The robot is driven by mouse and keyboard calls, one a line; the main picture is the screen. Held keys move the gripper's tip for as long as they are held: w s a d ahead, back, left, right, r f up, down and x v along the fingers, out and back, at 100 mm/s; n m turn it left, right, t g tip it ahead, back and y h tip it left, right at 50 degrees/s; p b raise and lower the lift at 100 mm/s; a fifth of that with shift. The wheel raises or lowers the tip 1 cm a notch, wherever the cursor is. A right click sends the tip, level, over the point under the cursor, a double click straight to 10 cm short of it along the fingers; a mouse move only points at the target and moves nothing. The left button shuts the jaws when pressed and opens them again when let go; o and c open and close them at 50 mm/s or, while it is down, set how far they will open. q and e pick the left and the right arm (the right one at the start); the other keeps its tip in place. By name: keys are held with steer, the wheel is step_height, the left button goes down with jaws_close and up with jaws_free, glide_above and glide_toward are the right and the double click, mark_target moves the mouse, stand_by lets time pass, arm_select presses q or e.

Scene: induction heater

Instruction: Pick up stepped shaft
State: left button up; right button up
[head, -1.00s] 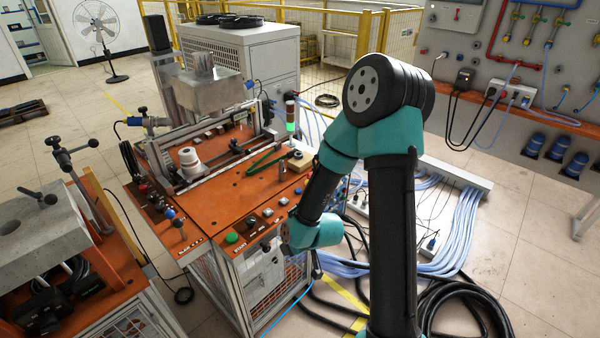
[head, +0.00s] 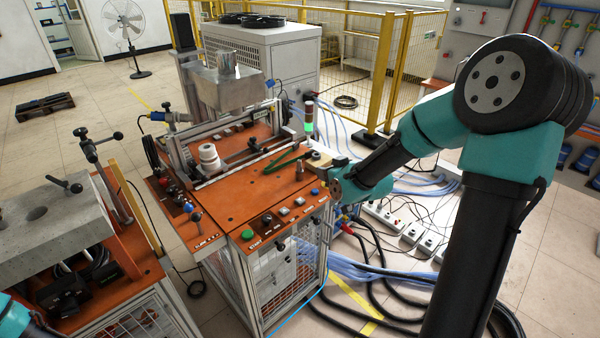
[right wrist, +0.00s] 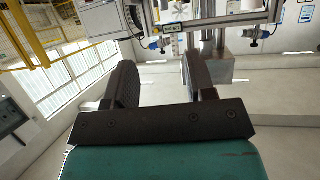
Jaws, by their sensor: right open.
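My right wrist is at the bench's right edge, to the right of the cylinder. In the right wrist view my right gripper (right wrist: 158,65) is open, with nothing between its fingers. The shaft cannot be made out in that view. Only a teal bit of my left arm shows at the lower left of the head view; its gripper is out of view.
A white stepped piece (head: 209,158) stands by the metal frame on the bench (head: 235,205). A green strip (head: 287,160), a beige block (head: 319,161) and a signal light (head: 309,118) are near the shaft. Buttons line the front edge. Cables cover the floor at right.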

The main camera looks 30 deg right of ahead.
mark_target(300, 162)
steer(key=x, duration=1.2)
steer(key=shift+a+x, duration=0.2)
steer(key=shift+x, duration=1.1)
steer(key=shift+a+x, duration=0.2)
steer(key=shift+x, duration=1.1)
jaws_close()
